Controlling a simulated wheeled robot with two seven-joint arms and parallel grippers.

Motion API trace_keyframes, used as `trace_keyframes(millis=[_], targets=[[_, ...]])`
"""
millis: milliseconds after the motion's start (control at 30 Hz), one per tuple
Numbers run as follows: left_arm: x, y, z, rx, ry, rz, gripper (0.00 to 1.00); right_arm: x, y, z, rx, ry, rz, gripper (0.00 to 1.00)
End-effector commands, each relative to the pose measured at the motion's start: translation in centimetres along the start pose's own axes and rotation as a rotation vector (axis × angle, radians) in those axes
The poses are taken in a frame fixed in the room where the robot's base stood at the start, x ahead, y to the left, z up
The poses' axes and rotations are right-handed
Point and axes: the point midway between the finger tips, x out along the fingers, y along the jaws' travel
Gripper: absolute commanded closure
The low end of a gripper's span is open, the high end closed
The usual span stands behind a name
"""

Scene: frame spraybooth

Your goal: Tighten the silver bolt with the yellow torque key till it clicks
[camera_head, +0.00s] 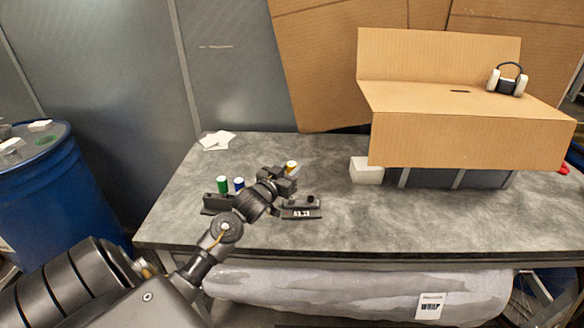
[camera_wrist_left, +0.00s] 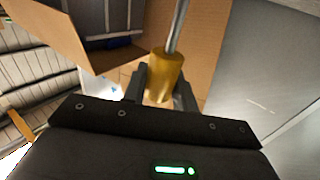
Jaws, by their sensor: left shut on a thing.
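The yellow torque key (camera_wrist_left: 164,72) is between the fingers of my left gripper (camera_wrist_left: 162,92) in the left wrist view, its silver shaft running up out of the picture. A low dark fixture (camera_head: 301,213) with a white label lies just below the gripper in the picture. I cannot make out the silver bolt. My right gripper is not in view.
A green-topped key (camera_head: 222,184) and a blue-topped key (camera_head: 239,184) stand in a dark rack (camera_head: 216,205), left of my gripper. The grey table (camera_head: 400,220) is clear at front right.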

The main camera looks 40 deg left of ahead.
Motion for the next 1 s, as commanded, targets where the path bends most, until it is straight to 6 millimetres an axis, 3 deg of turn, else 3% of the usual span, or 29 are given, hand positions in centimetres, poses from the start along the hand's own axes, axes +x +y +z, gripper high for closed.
trace_keyframes(millis=[1000], targets=[[-0.08,-0.01,-0.06,0.0,0.0,0.0,0.96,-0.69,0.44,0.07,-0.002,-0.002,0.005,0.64]])
